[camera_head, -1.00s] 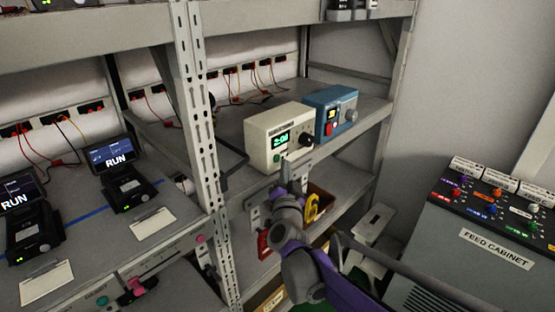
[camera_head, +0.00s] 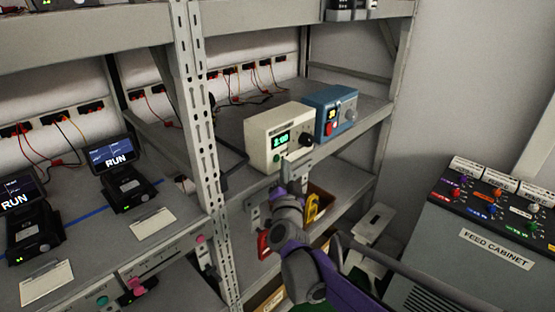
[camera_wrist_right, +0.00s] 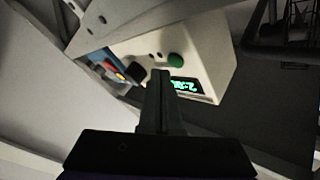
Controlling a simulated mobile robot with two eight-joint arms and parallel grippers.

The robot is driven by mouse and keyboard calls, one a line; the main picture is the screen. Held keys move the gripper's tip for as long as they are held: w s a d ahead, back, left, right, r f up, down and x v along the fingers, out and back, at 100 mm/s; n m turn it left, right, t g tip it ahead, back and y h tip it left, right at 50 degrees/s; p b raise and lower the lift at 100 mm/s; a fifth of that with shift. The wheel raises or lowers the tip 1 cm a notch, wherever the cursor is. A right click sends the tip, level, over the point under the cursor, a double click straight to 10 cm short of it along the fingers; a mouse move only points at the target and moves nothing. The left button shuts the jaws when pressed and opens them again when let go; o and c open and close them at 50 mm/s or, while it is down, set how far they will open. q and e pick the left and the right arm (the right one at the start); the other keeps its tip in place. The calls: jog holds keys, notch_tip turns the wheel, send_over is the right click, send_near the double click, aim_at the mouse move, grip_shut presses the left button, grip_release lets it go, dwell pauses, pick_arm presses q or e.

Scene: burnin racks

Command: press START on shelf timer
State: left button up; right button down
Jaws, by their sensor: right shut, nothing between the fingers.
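The cream shelf timer (camera_head: 266,132) stands on the middle shelf, its green-lit display facing out and a dark knob at its right. In the right wrist view the timer (camera_wrist_right: 208,50) appears rotated, with a round green button (camera_wrist_right: 176,60) beside its display (camera_wrist_right: 186,87). My right gripper (camera_head: 288,163) is just in front of the timer's lower front in the head view. In the wrist view its fingers (camera_wrist_right: 160,76) are together and empty, with their tips close to the green button. I cannot tell whether they touch it. My left gripper is not in view.
A blue box (camera_head: 335,108) with a red button stands right of the timer. A slotted rack post (camera_head: 197,150) rises on the left. A yellow item (camera_head: 312,208) sits on the shelf below. The feed cabinet (camera_head: 450,240) stands at the right.

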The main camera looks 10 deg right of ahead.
jog(key=shift+w+a, duration=0.1)
jog(key=shift+w+a, duration=0.15)
jog(key=shift+w, duration=0.1)
jog(key=shift+w+a, duration=0.25)
jog(key=shift+w, duration=0.05)
dwell(0.9)
jog(key=shift+s+d, duration=0.1)
dwell(0.3)
jog(key=shift+s+d, duration=0.4)
jog(key=shift+s, duration=0.2)
jog(key=s+d, duration=0.1)
jog(key=s, duration=0.1)
jog(key=s+d, duration=0.2)
dwell(0.4)
dwell(0.5)
